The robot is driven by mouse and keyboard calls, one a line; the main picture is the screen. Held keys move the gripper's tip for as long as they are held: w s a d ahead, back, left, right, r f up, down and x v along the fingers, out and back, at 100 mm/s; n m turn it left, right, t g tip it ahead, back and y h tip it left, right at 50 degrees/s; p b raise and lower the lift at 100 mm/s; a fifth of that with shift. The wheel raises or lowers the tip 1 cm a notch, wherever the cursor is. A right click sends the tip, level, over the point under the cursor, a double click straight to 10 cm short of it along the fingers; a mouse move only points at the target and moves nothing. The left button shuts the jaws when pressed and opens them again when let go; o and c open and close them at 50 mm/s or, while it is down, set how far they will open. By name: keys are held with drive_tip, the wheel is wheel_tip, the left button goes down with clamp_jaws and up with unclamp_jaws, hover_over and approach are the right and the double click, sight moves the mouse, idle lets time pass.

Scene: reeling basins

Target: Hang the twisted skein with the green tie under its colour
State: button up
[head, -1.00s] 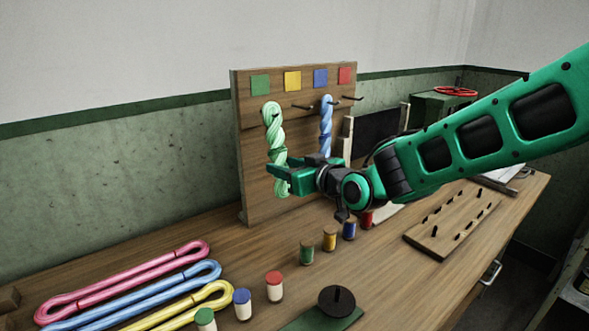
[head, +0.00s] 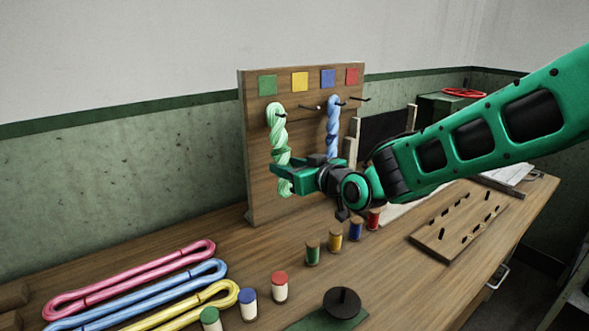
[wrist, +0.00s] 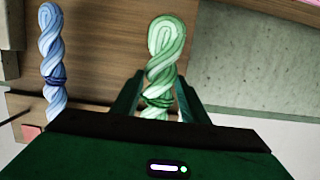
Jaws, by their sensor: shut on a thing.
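The light green twisted skein (head: 277,125) is upright against the wooden board (head: 255,190), below the green square (head: 267,86). My gripper (head: 280,172) is shut on the lower part of the skein; the wrist view shows the skein (wrist: 163,60) between the two fingers (wrist: 158,98). The skein's top loop is at the height of the pegs, and a dark peg tip shows by it. I cannot tell whether the loop rests on the peg.
A blue twisted skein (head: 333,125) hangs under the blue square (head: 328,78). Pegs under yellow (head: 310,107) and red (head: 360,99) are bare. Untwisted pink (head: 130,278), blue and yellow skeins lie front left. Several spools (head: 312,253) and a pegged block (head: 455,230) stand on the bench.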

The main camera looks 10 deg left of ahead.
drive_tip(key=o, duration=1.1)
drive_tip(key=shift+o, duration=0.2)
drive_tip(key=v, duration=1.1)
drive_tip(key=s+d+f+m+g+h, duration=0.1)
drive_tip(key=d+f+m+h, duration=0.15)
drive_tip(key=d, duration=0.85)
drive_tip(key=s+d+f+m+g+h, duration=0.15)
drive_tip(key=d+f+h, duration=0.25)
drive_tip(key=d, duration=0.6)
drive_tip(key=d+f+m+h, duration=0.2)
drive_tip(key=d+f+h, duration=0.1)
drive_tip(key=d, duration=0.8)
drive_tip(key=s+d+f+m+g+h, duration=0.2)
drive_tip(key=s+d+m+g+h, duration=0.15)
drive_tip(key=s+d, duration=0.75)
drive_tip(key=s+d+m+g, duration=0.2)
drive_tip(key=s+d+m, duration=0.1)
drive_tip(key=s, duration=0.5)
drive_tip(key=s+d+f+m+g+y, duration=0.1)
drive_tip(key=s+d+m+g, duration=0.1)
drive_tip(key=s, duration=0.7)
drive_tip(key=shift+d+m+g, duration=0.4)
drive_tip(key=shift+d+m, duration=0.35)
drive_tip(key=shift+d, duration=0.2)
